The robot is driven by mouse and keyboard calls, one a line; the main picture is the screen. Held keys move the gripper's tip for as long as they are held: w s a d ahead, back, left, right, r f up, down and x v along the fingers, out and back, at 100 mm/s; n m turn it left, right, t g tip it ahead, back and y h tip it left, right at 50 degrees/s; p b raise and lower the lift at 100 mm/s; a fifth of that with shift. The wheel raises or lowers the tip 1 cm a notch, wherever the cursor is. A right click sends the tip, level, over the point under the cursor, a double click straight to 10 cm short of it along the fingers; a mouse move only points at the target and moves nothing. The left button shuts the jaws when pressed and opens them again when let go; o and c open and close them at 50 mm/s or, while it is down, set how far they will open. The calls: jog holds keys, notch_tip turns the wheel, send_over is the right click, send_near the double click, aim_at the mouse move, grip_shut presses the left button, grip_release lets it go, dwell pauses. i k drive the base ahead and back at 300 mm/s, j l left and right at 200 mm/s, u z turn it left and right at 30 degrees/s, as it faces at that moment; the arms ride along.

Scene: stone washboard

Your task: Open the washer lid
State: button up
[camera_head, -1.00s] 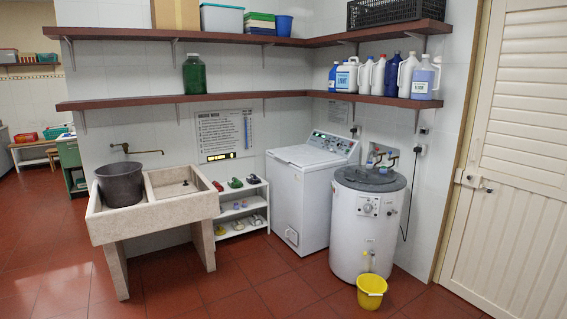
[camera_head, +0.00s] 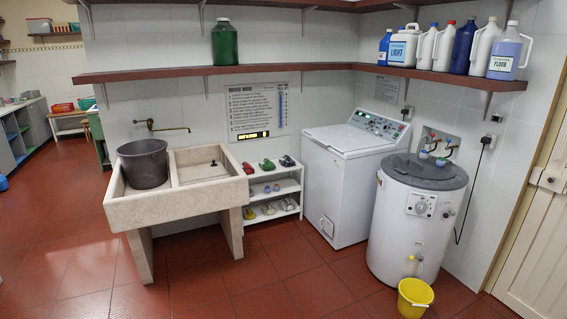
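The washer (camera_head: 350,185) is a white top-loading machine against the back wall, right of centre. Its lid (camera_head: 347,138) is shut and lies flat on top. A sloped control panel (camera_head: 379,124) with several knobs or buttons stands at the back of its top. My gripper is not in view.
A white water heater (camera_head: 415,215) stands close to the washer's right side. A yellow bucket (camera_head: 415,298) is on the floor in front of it. A shoe rack (camera_head: 273,190) and a stone sink (camera_head: 165,210) are at left. Shelves (camera_head: 300,67) run above. Red floor ahead is clear.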

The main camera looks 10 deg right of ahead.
aim_at(344, 138)
jog(key=i+z, duration=0.4)
jog(key=i, duration=1.55)
jog(key=i+u, duration=0.15)
jog(key=i, duration=0.35)
jog(key=i+l+u, duration=0.1)
jog(key=i, duration=0.4)
jog(key=i+l+u, duration=0.15)
jog(key=i, duration=0.35)
jog(key=i+l+u, duration=0.15)
jog(key=i+l, duration=0.2)
jog(key=i, duration=0.15)
jog(key=i+l+u, duration=0.9)
jog(key=i, duration=0.1)
